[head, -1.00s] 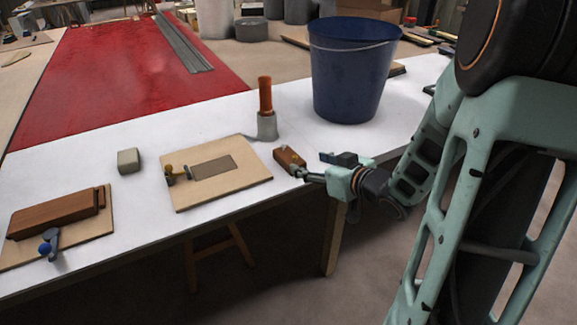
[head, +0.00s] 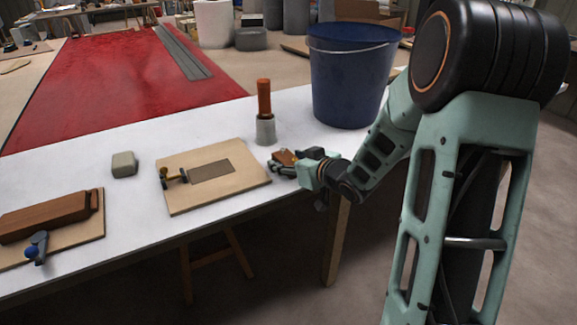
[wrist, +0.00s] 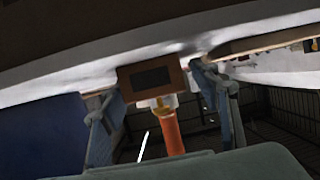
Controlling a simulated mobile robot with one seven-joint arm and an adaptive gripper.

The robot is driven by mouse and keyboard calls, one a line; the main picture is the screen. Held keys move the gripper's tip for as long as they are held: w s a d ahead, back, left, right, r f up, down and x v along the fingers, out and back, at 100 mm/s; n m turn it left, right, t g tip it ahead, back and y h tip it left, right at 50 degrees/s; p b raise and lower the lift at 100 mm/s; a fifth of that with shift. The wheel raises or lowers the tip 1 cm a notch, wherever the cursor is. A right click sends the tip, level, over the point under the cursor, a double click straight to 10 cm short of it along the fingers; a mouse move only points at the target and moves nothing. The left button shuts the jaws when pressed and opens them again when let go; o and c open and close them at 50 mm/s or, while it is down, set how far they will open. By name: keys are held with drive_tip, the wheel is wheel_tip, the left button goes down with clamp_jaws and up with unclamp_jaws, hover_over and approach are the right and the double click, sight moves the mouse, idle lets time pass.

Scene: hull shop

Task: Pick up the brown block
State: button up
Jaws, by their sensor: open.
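A small brown block (head: 283,156) sits on the white table, to the right of the pale board. My gripper (head: 284,168) is low beside it, at the block's near right side, and partly hides it. In the wrist view the block (wrist: 126,83) shows between my two spread fingers (wrist: 152,92). It has a dark rectangle on the face toward me and a yellowish piece at its edge. My gripper is open; I cannot tell whether a finger touches the block.
A grey holder with an orange handle (head: 264,97) stands just behind the block. A blue bucket (head: 347,85) stands behind right. The pale board (head: 225,190) with a dark plate lies left. A larger brown wooden piece (head: 45,217) and a grey block (head: 124,164) are farther left.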

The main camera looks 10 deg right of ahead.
drive_tip(key=c, duration=1.3)
drive_tip(key=shift+c, duration=0.2)
